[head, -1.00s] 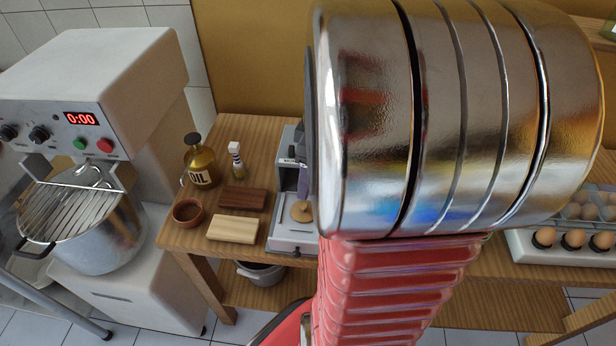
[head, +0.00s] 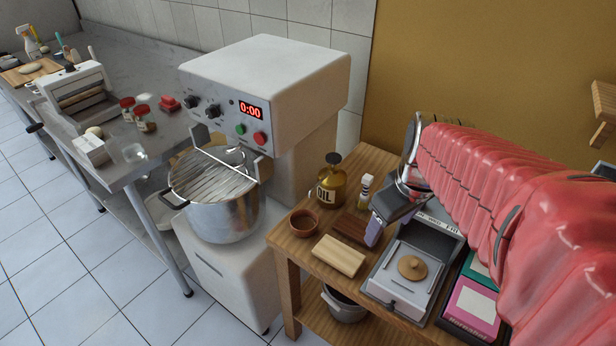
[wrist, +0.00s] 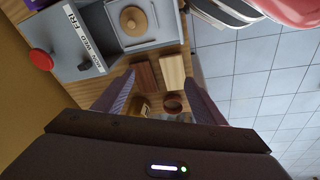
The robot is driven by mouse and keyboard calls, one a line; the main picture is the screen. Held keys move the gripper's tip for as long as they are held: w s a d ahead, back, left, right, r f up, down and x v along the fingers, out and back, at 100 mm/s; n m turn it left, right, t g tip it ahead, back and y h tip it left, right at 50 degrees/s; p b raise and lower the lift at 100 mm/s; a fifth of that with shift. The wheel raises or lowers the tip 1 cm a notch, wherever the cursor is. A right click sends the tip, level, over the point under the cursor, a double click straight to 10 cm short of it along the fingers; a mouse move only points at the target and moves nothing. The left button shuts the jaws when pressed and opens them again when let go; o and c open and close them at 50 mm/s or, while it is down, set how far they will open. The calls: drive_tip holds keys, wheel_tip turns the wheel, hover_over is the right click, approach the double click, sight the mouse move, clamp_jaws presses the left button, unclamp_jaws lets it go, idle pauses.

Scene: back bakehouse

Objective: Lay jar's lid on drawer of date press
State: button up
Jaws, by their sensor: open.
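The lid, a round wooden disc with a small knob (head: 412,267), lies flat on the drawer. In the wrist view the lid (wrist: 133,20) shows on the drawer at the top. My gripper (head: 378,232) is open and empty, left of the lid and clear of it. In the wrist view its fingers (wrist: 158,92) hold nothing between them. A small brown open pot (head: 304,223) stands at the bench's left; I cannot tell whether it is the jar.
A pale block (head: 338,256), a dark block (head: 350,227), an oil can (head: 331,185) and a small bottle (head: 366,190) stand left of the press. A pink box (head: 474,308) is on its right. A large mixer (head: 265,90) stands further left.

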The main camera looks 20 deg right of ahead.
drive_tip(key=s+a+r+m+t, duration=0.1)
drive_tip(key=s+a+r, duration=0.1)
drive_tip(key=a, duration=0.4)
drive_tip(key=s+a+r+m+t, duration=0.1)
drive_tip(key=s+a+r+m, duration=0.1)
drive_tip(key=a, duration=0.5)
drive_tip(key=shift+r+t, duration=0.35)
drive_tip(key=shift+t, duration=0.05)
drive_tip(key=shift+s, duration=0.1)
drive_tip(key=shift+c, duration=0.3)
